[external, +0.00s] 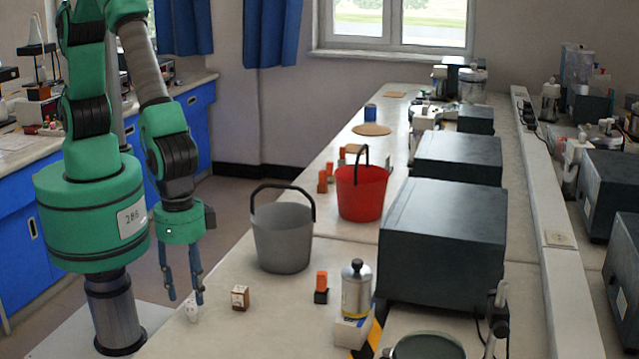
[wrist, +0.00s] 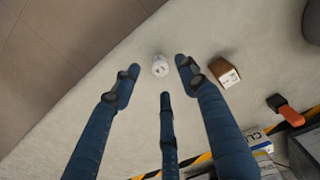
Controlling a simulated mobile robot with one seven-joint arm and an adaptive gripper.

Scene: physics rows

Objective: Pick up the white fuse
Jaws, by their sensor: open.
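The white fuse (external: 192,312) is a small white piece standing near the bench's left edge. In the wrist view the white fuse (wrist: 160,66) shows as a small round white shape with dark marks on top. My gripper (external: 184,300) is open, pointing down, with its blue fingertips close above and around the fuse in the external view. In the wrist view my gripper (wrist: 157,74) has its fingers spread, with the fuse between and slightly beyond the tips. I cannot tell whether any finger touches it.
A small brown block (external: 240,297) with a white label stands just right of the fuse. A grey bucket (external: 282,238), a red bucket (external: 361,192), an orange-and-black piece (external: 321,287) and a silver canister (external: 356,290) stand farther off. The bench's left edge is close.

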